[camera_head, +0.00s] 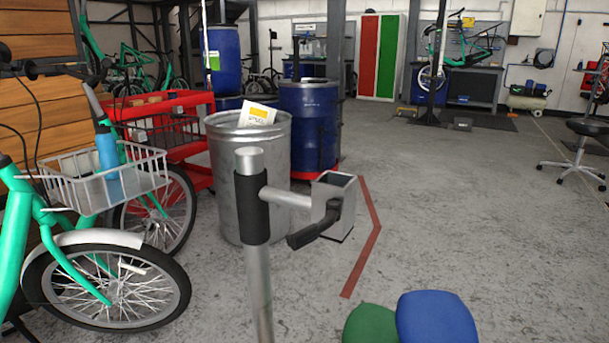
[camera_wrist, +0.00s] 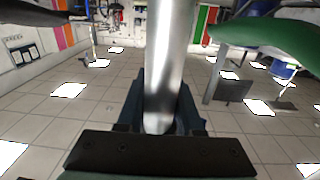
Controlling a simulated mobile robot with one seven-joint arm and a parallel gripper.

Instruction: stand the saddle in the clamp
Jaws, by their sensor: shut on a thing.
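The clamp (camera_head: 334,208) is a grey box-like jaw with an open top and a black lever. It sits on a short side arm of the upright metal stand (camera_head: 257,270). In the wrist view my gripper (camera_wrist: 160,112) is shut on a bright silver post (camera_wrist: 170,60), which looks like a seat post and runs up out of the picture. The saddle on top of this post is not visible there. My gripper does not show in the head view. A green saddle (camera_head: 370,325) and a blue saddle (camera_head: 437,318) show at the bottom edge of the head view, partly cut off.
A grey metal barrel (camera_head: 228,180) stands behind the clamp. A green bike with a wire basket (camera_head: 85,190) is at the left. In the wrist view a green saddle-like shape (camera_wrist: 275,38) is at upper right.

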